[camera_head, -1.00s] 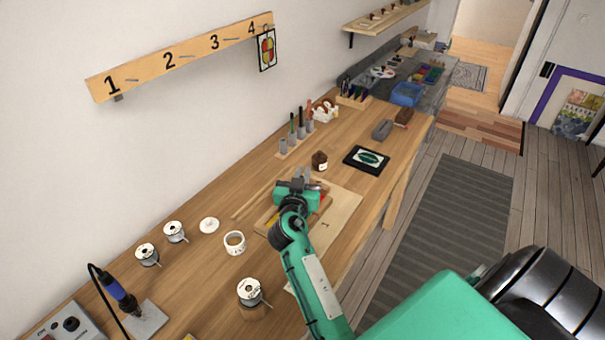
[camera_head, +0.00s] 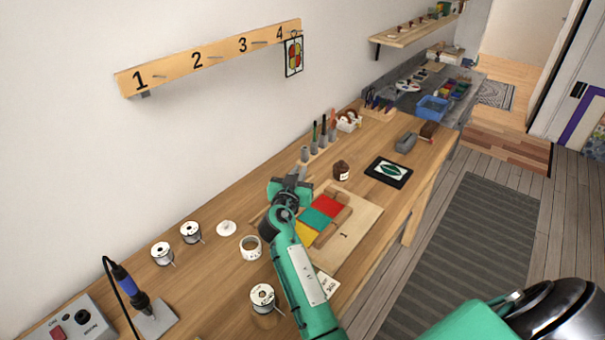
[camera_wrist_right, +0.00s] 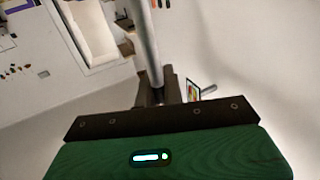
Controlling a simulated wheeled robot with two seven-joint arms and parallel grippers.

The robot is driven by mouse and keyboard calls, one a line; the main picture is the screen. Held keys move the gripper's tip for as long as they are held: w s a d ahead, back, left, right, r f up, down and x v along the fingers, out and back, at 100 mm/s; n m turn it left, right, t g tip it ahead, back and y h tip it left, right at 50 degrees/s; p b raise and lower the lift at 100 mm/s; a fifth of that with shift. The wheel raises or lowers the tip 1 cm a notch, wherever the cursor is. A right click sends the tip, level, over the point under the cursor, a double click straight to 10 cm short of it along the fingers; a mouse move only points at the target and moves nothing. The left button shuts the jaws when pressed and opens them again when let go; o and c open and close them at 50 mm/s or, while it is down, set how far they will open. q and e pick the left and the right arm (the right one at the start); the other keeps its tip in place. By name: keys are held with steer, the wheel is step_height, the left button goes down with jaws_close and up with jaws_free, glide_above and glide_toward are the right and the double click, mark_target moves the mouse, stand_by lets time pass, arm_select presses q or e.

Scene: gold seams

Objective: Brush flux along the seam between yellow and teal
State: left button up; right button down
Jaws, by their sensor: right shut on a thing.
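The yellow glass (camera_head: 306,234), the teal glass (camera_head: 316,218) and a red glass (camera_head: 328,205) lie in a row in a wooden frame on a board marked 1. The yellow-teal seam is in view; my forearm partly covers the yellow. My right gripper (camera_head: 294,181) is above the bench, just left of and beyond the glass. It is shut on a slim grey handle, seen in the right wrist view (camera_wrist_right: 147,40); I take it for the flux brush. Its bristle end is not clear. My left gripper is not in view.
A dark brown jar (camera_head: 341,171) stands beyond the board, near a rack of upright tools (camera_head: 318,146). A white tape roll (camera_head: 250,248) and solder spools (camera_head: 190,232) stand to the left. A soldering iron (camera_head: 132,287) is at the lower left. A dark leaf picture (camera_head: 388,172) lies right.

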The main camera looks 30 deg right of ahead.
steer(key=s+d+f, duration=0.2)
steer(key=s+d, duration=0.1)
steer(key=s, duration=0.4)
steer(key=shift+s+f, duration=0.2)
steer(key=shift+s, duration=0.15)
steer(key=shift+d, duration=0.1)
stand_by(0.8)
steer(key=shift+b, duration=0.6)
steer(key=shift+f+b, duration=0.35)
stand_by(0.5)
steer(key=shift+b, duration=0.5)
stand_by(1.6)
